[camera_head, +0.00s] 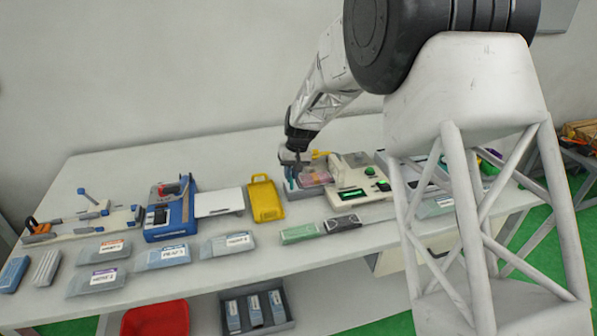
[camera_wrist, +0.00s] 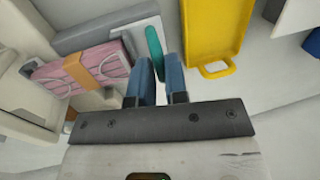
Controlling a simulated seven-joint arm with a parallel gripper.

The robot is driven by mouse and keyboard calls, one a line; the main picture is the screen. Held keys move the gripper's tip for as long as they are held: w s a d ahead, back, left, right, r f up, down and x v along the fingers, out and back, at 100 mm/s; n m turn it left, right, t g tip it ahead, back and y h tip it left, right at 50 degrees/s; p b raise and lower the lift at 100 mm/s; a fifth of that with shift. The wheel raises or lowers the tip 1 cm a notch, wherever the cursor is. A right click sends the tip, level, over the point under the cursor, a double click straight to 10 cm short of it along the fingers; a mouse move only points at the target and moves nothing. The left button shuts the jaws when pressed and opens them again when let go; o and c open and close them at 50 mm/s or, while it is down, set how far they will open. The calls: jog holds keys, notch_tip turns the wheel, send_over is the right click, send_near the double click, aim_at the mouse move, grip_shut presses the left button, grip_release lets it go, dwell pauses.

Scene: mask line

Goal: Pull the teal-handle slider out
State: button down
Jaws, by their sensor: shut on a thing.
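The teal handle (camera_wrist: 154,46) stands between the two blue fingertips of my gripper (camera_wrist: 159,66) in the wrist view, and my gripper is shut on it. The handle's lower part is hidden between the fingers. It joins a pale slider plate (camera_wrist: 141,30) beside a grey rail. A pink folded mask (camera_wrist: 85,68) with white ear loops and an orange band lies just left of the handle. In the head view my gripper (camera_head: 290,172) is low at the left end of the grey slider bed, and the pink mask (camera_head: 316,178) shows to its right.
A white machine (camera_head: 352,178) with a green display stands right of the slider. A yellow tray (camera_head: 265,200) lies close on the left, also near my fingers in the wrist view (camera_wrist: 214,40). A blue machine (camera_head: 171,215) and several labelled packets are farther left.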

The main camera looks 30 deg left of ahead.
jog(key=shift+s+a, duration=0.2)
jog(key=c, duration=1.1)
grip_release()
jog(key=shift+c, duration=0.2)
jog(key=shift+r, duration=0.1)
notch_tip(320, 180, up, 8)
jog(key=w+d, duration=0.1)
jog(key=shift+f, duration=0.25)
jog(key=shift+d, duration=0.1)
